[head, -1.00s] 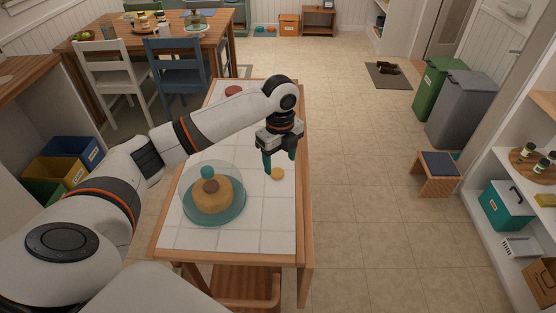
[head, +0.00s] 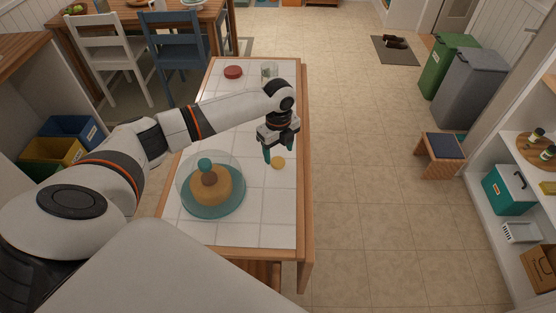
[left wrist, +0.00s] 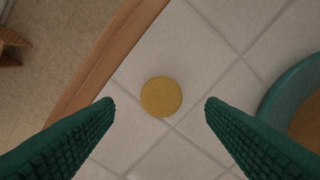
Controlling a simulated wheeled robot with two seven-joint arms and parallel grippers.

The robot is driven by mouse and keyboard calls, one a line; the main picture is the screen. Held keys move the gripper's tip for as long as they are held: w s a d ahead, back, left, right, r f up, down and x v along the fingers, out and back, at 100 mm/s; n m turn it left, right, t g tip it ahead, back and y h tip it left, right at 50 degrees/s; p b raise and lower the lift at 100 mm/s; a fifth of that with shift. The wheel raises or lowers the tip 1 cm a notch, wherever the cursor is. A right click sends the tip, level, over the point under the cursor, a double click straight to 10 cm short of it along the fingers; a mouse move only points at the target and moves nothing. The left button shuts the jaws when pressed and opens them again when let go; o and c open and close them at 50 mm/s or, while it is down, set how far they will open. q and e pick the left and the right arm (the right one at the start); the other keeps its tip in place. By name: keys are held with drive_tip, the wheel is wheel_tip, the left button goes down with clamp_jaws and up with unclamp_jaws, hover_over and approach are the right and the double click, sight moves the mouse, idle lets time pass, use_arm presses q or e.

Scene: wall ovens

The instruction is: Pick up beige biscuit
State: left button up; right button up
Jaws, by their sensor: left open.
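The beige biscuit (head: 278,163) is a small round disc lying flat on the white tiled top of the table (head: 262,230), near its right edge. In the left wrist view the biscuit (left wrist: 161,97) lies between and ahead of the two green fingertips, touching neither. My left gripper (head: 280,155) points down above the biscuit, open and empty; its fingers (left wrist: 159,108) are wide apart in the left wrist view. My right gripper is not in view.
A cake under a glass dome on a teal plate (head: 212,213) stands left of the biscuit; the plate's rim (left wrist: 283,88) shows in the left wrist view. A red round thing (head: 233,72) and a glass (head: 269,71) stand at the table's far end.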

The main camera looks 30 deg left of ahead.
sight(278, 161)
use_arm(q)
drive_tip(key=shift+f, duration=1.7)
drive_tip(key=c, duration=1.1)
drive_tip(key=shift+o, duration=0.2)
